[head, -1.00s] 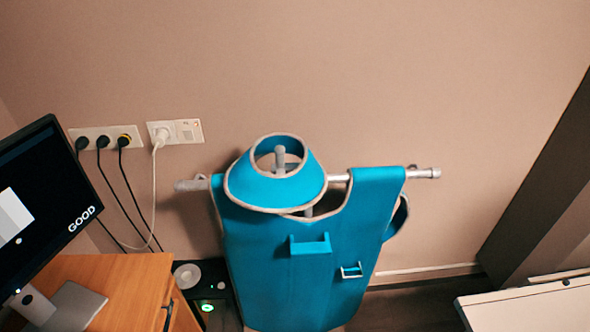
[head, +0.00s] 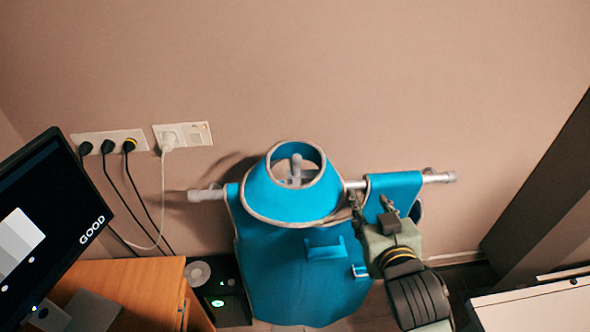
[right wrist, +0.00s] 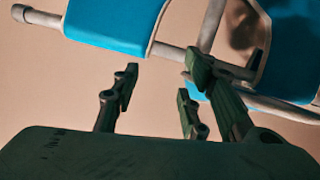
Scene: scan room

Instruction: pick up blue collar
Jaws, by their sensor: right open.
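The blue collar (head: 290,204), a flared ring with a grey rim, sits around the upright post of a stand, above a blue apron (head: 290,280) hung on a metal bar. My right gripper (head: 372,207) is just right of the collar, in front of the apron's right shoulder. Its fingers (right wrist: 160,78) are open with nothing between them, and the collar's rim looks close but not between them. My left gripper is not in view.
The metal bar (head: 438,178) sticks out right of the apron. A monitor (head: 40,235) and wooden cabinet (head: 140,278) stand at left. A white surface (head: 535,308) is at lower right. Wall sockets with cables (head: 110,143) are at left; the wall above the collar is clear.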

